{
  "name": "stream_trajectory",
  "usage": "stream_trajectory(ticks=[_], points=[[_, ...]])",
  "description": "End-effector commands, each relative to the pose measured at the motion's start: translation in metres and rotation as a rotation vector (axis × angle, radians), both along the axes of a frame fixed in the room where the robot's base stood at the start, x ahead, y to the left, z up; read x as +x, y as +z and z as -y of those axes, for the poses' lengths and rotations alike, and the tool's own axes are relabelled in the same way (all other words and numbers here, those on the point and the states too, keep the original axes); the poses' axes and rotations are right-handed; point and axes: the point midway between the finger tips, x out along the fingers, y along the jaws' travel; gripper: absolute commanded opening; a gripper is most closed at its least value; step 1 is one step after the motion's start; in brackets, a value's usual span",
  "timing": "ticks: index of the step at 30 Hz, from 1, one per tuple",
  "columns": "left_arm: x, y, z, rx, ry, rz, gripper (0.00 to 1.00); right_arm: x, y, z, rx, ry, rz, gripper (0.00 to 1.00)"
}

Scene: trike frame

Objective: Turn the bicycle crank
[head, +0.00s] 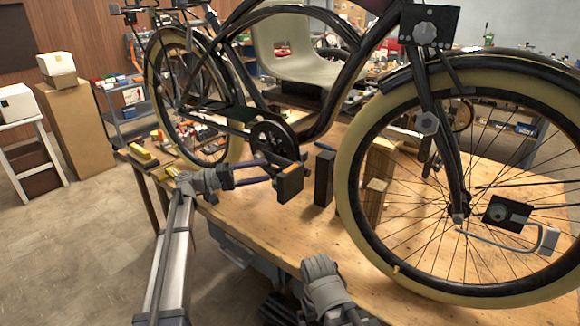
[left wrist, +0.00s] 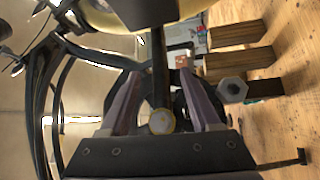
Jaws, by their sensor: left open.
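The bicycle's crank carries a dark chainring (head: 268,136) and a black block-like pedal (head: 290,183) at the near side, above the bench. My left gripper (head: 264,170) reaches in from the left, close beside the pedal. In the left wrist view its two purple fingers (left wrist: 163,100) stand apart, open. A dark bar (left wrist: 160,70) with a pale round end (left wrist: 160,122) lies between them. I cannot tell whether either finger touches it. My right gripper's fingers do not show.
The bicycle's front wheel (head: 347,190) stands at the right on the wooden bench (head: 300,232). A dark upright block (head: 324,178) stands just right of the pedal. Yellow items (head: 142,153) lie at the bench's left end. Open floor lies at the left.

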Motion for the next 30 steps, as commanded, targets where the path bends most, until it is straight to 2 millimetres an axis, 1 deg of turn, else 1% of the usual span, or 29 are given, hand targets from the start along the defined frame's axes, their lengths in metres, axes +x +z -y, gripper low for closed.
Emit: stream_trajectory(ticks=[2, 5, 8, 15, 21, 25, 30], points=[[0.000, 0.001, -0.001, -0.004, 0.000, 0.000, 0.64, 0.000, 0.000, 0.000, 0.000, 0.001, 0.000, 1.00], [0.000, 0.002, 0.003, -0.004, -0.001, 0.000, 0.64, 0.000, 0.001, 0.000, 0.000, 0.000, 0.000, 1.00], [0.002, 0.003, 0.015, -0.003, -0.001, 0.000, 0.64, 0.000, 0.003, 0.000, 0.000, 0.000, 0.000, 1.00], [0.007, 0.009, 0.052, -0.002, -0.002, 0.001, 0.64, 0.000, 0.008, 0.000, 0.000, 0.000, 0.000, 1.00], [0.010, 0.011, 0.071, -0.001, -0.001, 0.000, 0.64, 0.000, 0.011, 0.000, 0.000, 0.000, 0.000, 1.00], [0.011, 0.011, 0.076, -0.001, 0.001, 0.000, 0.64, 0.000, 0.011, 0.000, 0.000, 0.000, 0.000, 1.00], [0.011, 0.011, 0.077, -0.001, 0.001, 0.000, 0.64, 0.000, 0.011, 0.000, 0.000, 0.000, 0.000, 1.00]])
